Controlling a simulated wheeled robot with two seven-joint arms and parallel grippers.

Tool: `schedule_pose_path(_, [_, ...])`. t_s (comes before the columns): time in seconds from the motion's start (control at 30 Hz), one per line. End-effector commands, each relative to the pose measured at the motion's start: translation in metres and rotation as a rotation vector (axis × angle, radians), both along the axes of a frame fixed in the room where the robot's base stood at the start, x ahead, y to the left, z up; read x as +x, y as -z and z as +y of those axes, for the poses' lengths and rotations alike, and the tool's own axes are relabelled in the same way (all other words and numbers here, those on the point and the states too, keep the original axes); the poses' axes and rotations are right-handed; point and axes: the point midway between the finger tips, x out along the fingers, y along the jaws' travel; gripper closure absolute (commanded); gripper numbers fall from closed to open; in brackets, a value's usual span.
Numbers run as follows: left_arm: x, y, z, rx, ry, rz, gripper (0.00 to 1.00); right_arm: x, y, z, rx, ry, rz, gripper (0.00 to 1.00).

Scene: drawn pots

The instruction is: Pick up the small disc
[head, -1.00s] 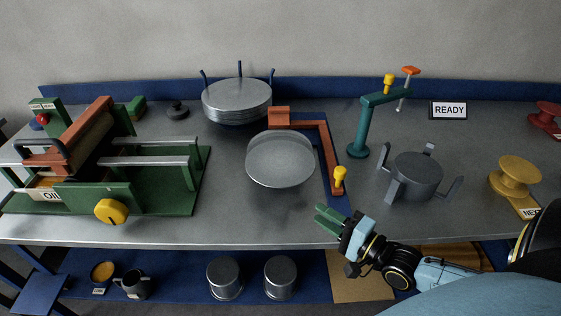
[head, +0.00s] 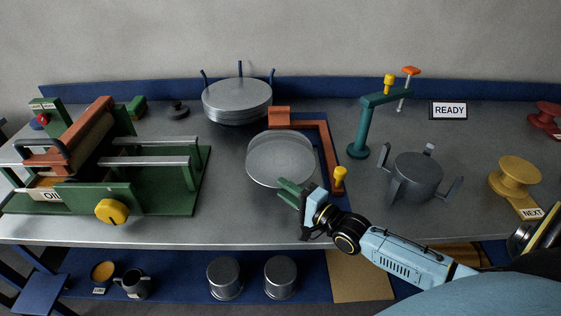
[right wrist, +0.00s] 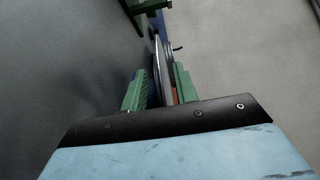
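A flat grey round disc (head: 275,155) lies in the middle of the bench, in front of a stack of wider grey discs (head: 237,98). My right gripper (head: 287,190) is at the disc's near edge, its green fingers pointing toward it. In the right wrist view the fingers (right wrist: 161,88) are spread, and a thin disc edge (right wrist: 158,58) shows edge-on between them. Visible gaps remain beside it, so the gripper looks open. Whether a finger touches the disc cannot be told. My left gripper is not in view.
An orange angled bar (head: 325,150) with a yellow knob (head: 340,178) stands right of the disc. A teal post (head: 360,130) and a grey pronged holder (head: 416,175) are farther right. A green roller machine (head: 100,165) fills the left. The bench front between is clear.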

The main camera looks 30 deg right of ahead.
Motion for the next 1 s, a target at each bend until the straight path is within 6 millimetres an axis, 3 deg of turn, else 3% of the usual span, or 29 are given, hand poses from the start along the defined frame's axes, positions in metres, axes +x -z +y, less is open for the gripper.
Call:
schedule_pose_path(0.37, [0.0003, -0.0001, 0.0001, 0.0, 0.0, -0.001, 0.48, 0.0093, 0.0005, 0.0029, -0.001, 0.0, 0.002, 0.72])
schedule_pose_path(0.6, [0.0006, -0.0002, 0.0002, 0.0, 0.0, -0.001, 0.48, 0.0091, 0.0003, 0.0028, 0.0, 0.0, 0.001, 1.0])
schedule_pose_path(1.0, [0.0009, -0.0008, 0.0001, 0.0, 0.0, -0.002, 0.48, 0.0093, -0.003, 0.0026, -0.001, 0.0, -0.001, 1.0])
